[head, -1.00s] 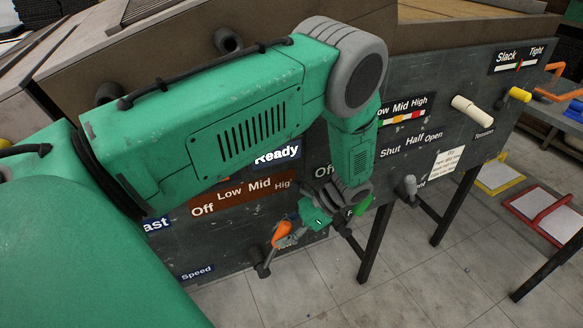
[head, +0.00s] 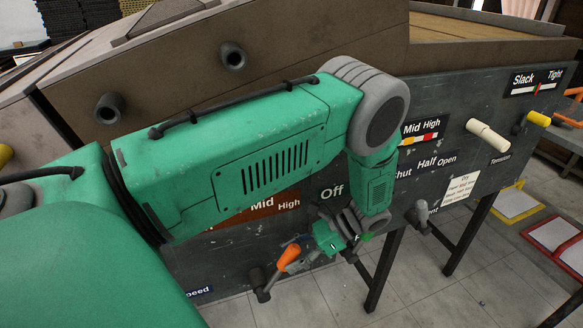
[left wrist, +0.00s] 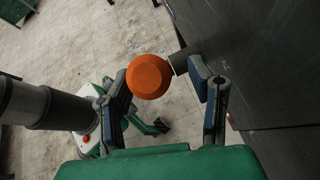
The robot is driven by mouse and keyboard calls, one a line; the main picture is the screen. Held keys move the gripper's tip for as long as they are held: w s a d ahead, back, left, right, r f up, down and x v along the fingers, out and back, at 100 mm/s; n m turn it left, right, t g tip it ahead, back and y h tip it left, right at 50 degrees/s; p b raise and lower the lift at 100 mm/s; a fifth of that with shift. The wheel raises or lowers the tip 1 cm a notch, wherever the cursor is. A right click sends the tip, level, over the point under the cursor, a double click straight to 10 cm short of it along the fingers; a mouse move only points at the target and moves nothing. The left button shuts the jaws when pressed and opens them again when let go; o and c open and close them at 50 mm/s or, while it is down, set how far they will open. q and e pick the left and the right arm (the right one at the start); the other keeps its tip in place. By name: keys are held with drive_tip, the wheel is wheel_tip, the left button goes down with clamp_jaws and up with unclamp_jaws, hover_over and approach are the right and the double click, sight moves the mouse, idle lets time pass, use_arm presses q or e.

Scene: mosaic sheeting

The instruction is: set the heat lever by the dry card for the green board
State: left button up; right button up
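The heat lever has an orange knob (head: 288,258) and sits low on the dark panel, below the brown Mid–High label (head: 262,207). It leans up to the right; its exact setting is not clear. My left gripper (head: 306,256) is at the knob. In the left wrist view, the orange knob (left wrist: 150,77) is between the two spread fingers of that gripper (left wrist: 165,85), with gaps visible. A small white card (head: 460,187) is on the panel at right; its print is too small to read. No green board can be made out. My right gripper is out of view.
A grey lever (head: 420,215) stands right of my left gripper. A cream handle (head: 487,135) and a yellow knob (head: 538,119) stick out farther right. Dark pegs (head: 232,55) project above. Yellow-framed (head: 515,203) and red-framed (head: 555,240) boards lie on the floor at right.

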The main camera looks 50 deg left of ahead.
use_arm(q)
drive_tip(key=v, duration=1.2)
drive_tip(key=shift+d+f, duration=0.15)
drive_tip(key=shift+f, duration=0.05)
